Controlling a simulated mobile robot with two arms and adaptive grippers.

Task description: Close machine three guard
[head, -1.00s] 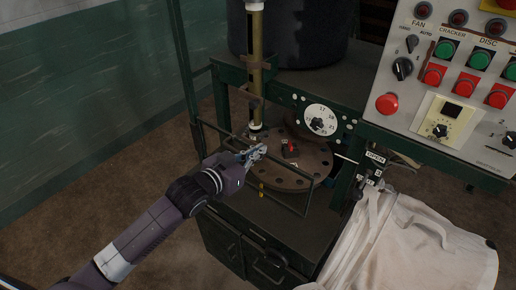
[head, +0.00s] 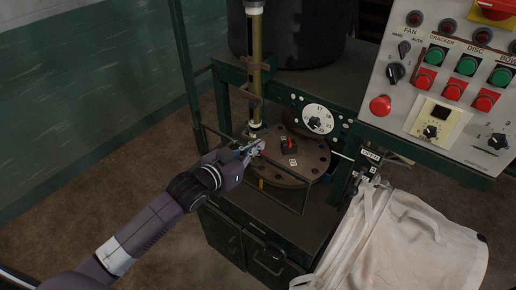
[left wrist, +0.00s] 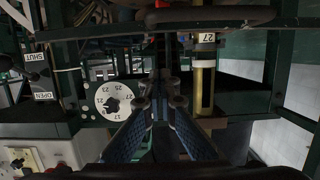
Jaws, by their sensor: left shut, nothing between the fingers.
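The machine guard (head: 304,197) is a thin dark bar frame in front of the round drilled disc (head: 311,160) on the green machine. Its upper bar runs from the left post across the front of the disc. My left gripper (head: 258,147) is shut and empty at this upper bar, over the disc's left edge. I cannot tell whether it touches the bar. In the left wrist view my fingers (left wrist: 161,78) point into the machine, and a bar crosses near the top. My right gripper is not in view.
A numbered white dial (head: 316,118) sits behind the disc. A brass tube (head: 255,85) stands beside my gripper. The control panel (head: 400,110) is at the right, with a white bulk bag (head: 405,245) below it. Brown floor is clear at the left.

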